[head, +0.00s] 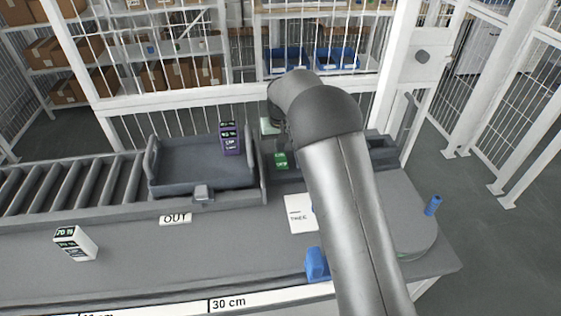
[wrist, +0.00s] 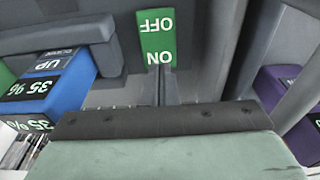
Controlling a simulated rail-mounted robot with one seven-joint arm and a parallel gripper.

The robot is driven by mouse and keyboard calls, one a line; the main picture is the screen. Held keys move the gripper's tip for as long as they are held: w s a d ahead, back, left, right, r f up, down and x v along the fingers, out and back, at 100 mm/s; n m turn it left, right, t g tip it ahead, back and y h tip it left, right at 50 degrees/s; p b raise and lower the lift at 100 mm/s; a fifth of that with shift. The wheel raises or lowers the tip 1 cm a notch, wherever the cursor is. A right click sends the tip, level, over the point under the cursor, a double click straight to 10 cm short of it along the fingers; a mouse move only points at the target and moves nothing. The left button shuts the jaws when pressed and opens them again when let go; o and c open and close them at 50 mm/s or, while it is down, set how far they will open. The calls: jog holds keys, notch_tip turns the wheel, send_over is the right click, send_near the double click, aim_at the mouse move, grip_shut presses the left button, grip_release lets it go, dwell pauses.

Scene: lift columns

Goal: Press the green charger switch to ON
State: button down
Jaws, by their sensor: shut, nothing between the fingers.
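The green charger switch (head: 281,160) is on the dark unit right of the tray. In the wrist view the switch (wrist: 156,38) is a green plate with OFF and ON in white, upside down, ON being nearer my gripper. My gripper (wrist: 165,76) is shut and empty, its dark fingertips just at the ON end. I cannot tell whether they touch the plate or which way it is tilted. In the head view my arm hides much of the gripper and the unit's right part.
A purple battery (head: 230,140) stands in the grey tray (head: 170,185) at left. A blue battery (wrist: 68,80) lies close beside the switch in the wrist view.

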aim_at(280, 154)
jog(key=shift+f+b, duration=0.5)
jog(key=shift+f, duration=0.3)
dwell(0.4)
jog(key=shift+r+p, duration=2.05)
jog(key=shift+r, duration=1.55)
jog(key=s+d+r+m, duration=0.1)
jog(key=s+d+r, duration=0.4)
jog(key=s+d, duration=0.3)
jog(key=s+d+r+m, duration=0.1)
jog(key=s+d+r, duration=0.4)
jog(key=s, duration=0.5)
jog(key=s+d+f, duration=0.1)
jog(key=s+d, duration=0.2)
jog(key=s, duration=0.8)
jog(key=s+d+f, duration=0.1)
jog(key=s+d, duration=0.2)
jog(key=s, duration=0.8)
jog(key=shift+s+f+g, duration=0.2)
jog(key=shift+g, duration=0.2)
